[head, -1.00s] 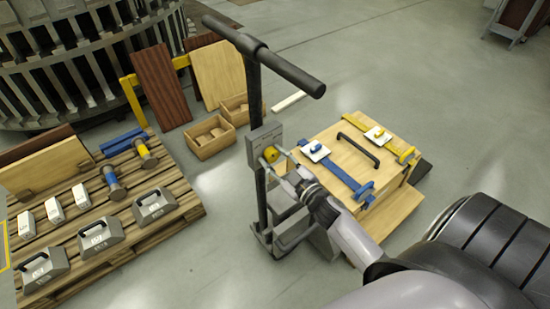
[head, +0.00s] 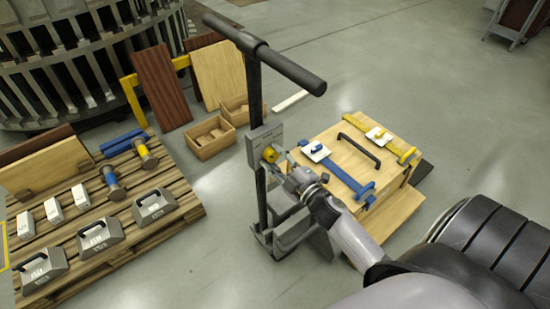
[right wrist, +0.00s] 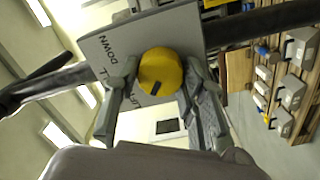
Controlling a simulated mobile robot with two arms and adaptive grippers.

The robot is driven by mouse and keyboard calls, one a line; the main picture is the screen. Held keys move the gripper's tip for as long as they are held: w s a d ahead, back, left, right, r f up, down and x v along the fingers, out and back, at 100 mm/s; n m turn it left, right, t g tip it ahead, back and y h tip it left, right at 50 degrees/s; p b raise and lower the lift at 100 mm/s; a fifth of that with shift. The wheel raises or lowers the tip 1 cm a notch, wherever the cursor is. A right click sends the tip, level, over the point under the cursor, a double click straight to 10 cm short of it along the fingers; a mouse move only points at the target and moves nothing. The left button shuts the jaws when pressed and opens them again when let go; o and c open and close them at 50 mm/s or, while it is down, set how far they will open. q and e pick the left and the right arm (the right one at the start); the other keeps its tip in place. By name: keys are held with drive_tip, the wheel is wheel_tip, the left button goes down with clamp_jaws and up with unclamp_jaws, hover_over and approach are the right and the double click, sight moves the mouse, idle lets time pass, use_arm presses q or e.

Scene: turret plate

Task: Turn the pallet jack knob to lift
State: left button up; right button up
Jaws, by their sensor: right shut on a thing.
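The yellow knob (head: 270,154) sits on the grey plate (head: 257,142) on the pallet jack's upright post (head: 253,92). In the right wrist view the knob (right wrist: 161,70) is round, with a small dark mark near its lower edge. The plate (right wrist: 110,45) carries the word DOWN at its upper left; other lettering is partly hidden by the fingers. My right gripper (head: 276,160) is shut on the knob, with one finger on each side of it. My left gripper is not in view.
The black T-handle (head: 285,66) rises above the knob. A wooden crate (head: 340,179) with blue and yellow clamps stands right of the jack. A wooden pallet (head: 180,218) with weights and other parts lies at left. Open floor (head: 440,80) is at the upper right.

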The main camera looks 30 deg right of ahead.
drive_tip(key=o, duration=1.2)
drive_tip(key=shift+c, duration=0.2)
drive_tip(key=s, duration=1.2)
drive_tip(key=shift+d, duration=0.45)
drive_tip(key=shift+f, duration=0.1)
